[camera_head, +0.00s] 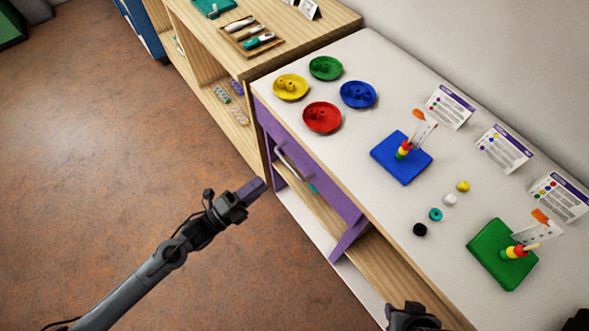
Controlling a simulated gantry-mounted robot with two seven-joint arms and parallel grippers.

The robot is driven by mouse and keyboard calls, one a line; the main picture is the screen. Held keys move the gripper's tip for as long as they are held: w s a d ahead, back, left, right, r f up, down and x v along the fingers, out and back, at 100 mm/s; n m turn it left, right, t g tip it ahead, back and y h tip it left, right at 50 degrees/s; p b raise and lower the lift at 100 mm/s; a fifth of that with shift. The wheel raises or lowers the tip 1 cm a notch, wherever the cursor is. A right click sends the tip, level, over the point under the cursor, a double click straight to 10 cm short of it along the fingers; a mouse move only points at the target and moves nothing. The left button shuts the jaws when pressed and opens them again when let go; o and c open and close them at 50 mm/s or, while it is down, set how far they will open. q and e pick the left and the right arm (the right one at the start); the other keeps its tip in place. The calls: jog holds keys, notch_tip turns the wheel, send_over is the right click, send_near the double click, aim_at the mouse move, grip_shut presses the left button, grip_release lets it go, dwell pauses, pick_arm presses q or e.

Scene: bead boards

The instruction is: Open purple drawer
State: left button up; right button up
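The purple drawer (330,187) is set in the front of the white-topped table, under the tabletop edge. Its front looks flush with the table, and a grey bar handle (287,166) sticks out from it. My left gripper (253,189) is in front of the drawer, to the left of the handle and apart from it. Its purplish fingertips look like one block from this angle, so I cannot tell whether they are parted. My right gripper (412,318) shows only in part at the bottom edge, by the table front; its fingers are hidden.
The tabletop (385,220) holds yellow, green, blue and red dishes (322,117), a blue board (401,158), a green board (502,254), loose beads and printed cards. A wooden shelf unit (215,70) adjoins at upper left. Open floor lies left of the table.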

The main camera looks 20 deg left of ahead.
aim_at(288, 164)
pick_arm(q)
jog(key=shift+m, duration=0.3)
jog(key=b+x, duration=0.1)
jog(key=x, duration=0.4)
jog(key=b+x, duration=0.2)
jog(key=x, duration=0.3)
jog(key=shift+w+d+f, duration=0.15)
jog(key=shift+w+d, duration=0.15)
jog(key=shift+d, duration=0.05)
grip_shut()
